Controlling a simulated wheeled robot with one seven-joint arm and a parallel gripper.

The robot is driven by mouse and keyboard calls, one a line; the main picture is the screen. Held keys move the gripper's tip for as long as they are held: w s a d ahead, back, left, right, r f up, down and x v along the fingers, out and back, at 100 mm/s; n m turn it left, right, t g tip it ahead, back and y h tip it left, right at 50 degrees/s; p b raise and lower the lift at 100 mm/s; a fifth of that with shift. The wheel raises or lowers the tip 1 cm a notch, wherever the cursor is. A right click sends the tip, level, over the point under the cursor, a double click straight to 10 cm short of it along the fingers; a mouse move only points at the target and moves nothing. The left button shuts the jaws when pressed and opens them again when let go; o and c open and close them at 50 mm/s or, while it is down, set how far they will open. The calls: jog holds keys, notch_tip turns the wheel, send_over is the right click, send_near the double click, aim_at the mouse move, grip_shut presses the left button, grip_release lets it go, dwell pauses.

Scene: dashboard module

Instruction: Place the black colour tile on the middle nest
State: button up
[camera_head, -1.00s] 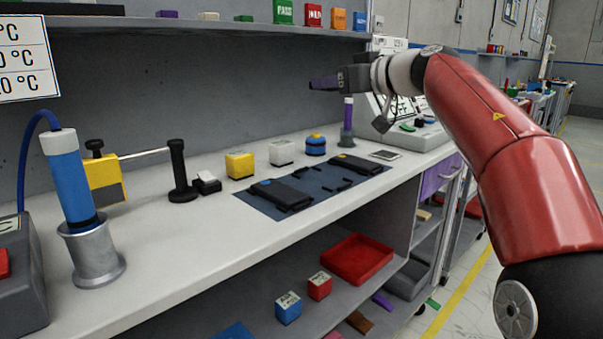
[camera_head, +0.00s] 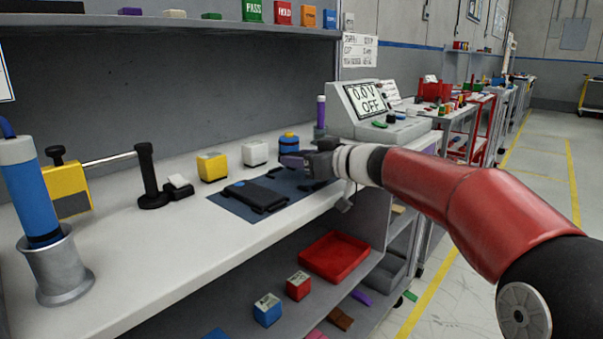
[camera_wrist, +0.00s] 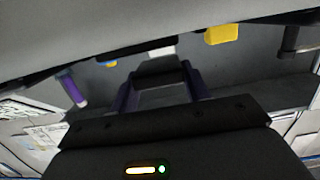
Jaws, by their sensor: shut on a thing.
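In the head view I cannot make out the held piece. A black flat module (camera_head: 256,195) lies on the near part of the mat. My gripper hides much of the far part, and I cannot pick out the middle nest.
A yellow block (camera_head: 212,167), a white block (camera_head: 254,153) and a blue-and-yellow round item (camera_head: 289,143) stand behind the mat. The bench front at left (camera_head: 150,250) is clear.

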aim_at(302, 181)
jog(key=shift+f, duration=1.7)
jog(key=o, duration=1)
jog(key=shift+f, duration=0.15)
jog(key=shift+r, duration=0.2)
jog(key=v, duration=1.2)
